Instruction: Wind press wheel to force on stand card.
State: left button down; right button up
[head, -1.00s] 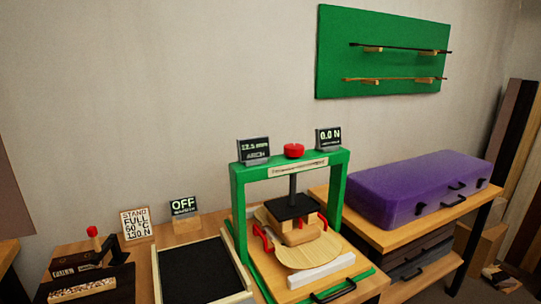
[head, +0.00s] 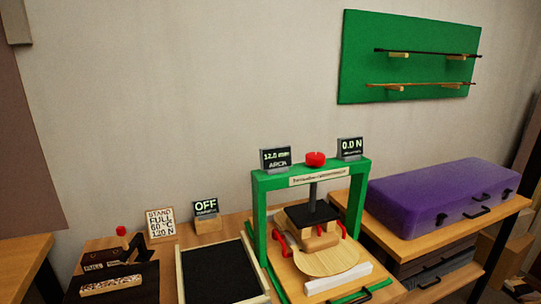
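The green press frame (head: 260,215) stands on the bench with a red wheel (head: 315,159) on top of its crossbar. A dark screw and black platen (head: 312,215) sit over wooden blocks and a pale wooden plate (head: 327,262). Red clamps are beside the blocks. The force display (head: 350,148) reads 0.0 N and the arch display (head: 276,158) reads about 12 mm. The stand card (head: 160,223) reads STAND, FULL, 60 °C, 120 N. Neither of my grippers is in view.
An OFF display (head: 206,208) and a black-topped tray (head: 215,272) are left of the press. A purple case (head: 440,200) lies on a shelf unit to the right. A dark holder (head: 115,275) is at the left. A green bow panel (head: 405,60) hangs on the wall.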

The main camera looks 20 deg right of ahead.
aim_at(316, 159)
jog(key=k, duration=1.2)
jog(key=z, duration=0.9)
jog(key=i, duration=1.45)
jog(key=u, duration=0.2)
